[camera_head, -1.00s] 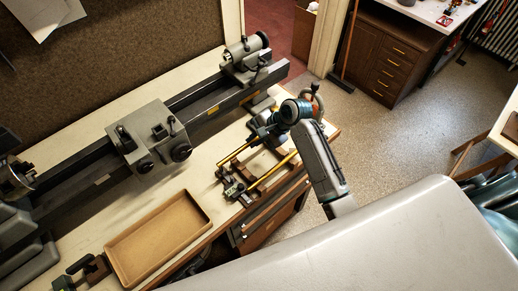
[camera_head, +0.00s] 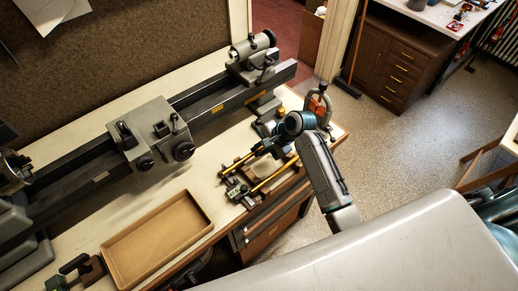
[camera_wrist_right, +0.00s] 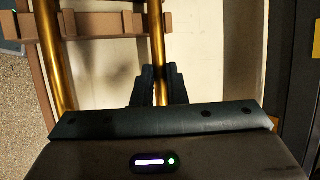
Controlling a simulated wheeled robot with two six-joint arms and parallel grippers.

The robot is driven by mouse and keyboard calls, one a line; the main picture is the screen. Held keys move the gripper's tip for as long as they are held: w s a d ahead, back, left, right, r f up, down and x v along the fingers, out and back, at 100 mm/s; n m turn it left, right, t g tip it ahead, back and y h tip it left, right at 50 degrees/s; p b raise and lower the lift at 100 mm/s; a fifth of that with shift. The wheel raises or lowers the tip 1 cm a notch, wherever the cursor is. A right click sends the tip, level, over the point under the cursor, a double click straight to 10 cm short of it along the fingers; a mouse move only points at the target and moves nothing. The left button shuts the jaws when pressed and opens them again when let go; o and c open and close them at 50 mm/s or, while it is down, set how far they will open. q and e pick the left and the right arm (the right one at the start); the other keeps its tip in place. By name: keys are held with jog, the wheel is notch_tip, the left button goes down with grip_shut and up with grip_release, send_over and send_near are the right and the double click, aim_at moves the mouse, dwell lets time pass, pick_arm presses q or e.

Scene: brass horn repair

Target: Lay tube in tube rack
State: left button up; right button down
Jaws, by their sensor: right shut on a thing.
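My right gripper (camera_head: 266,148) is shut on a brass tube (camera_head: 236,163) on the bench, on the side toward the lathe. In the right wrist view its dark fingers (camera_wrist_right: 158,88) close around this tube (camera_wrist_right: 156,35). A second brass tube (camera_head: 274,179) lies roughly parallel, nearer the bench's front edge; it also shows in the right wrist view (camera_wrist_right: 50,50). The brown notched tube rack (camera_wrist_right: 100,24) crosses beneath both tubes. I cannot tell whether the held tube touches the rack. My left gripper is not in view.
A grey lathe (camera_head: 158,133) runs along the bench behind the rack. An empty tan tray (camera_head: 157,240) lies to the left. An orange-and-grey device (camera_head: 318,105) stands close behind my right wrist.

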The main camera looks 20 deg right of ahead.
jog(key=shift+f, duration=0.75)
dwell(0.6)
jog(key=c, duration=1.4)
grip_release()
jog(key=shift+o, duration=0.2)
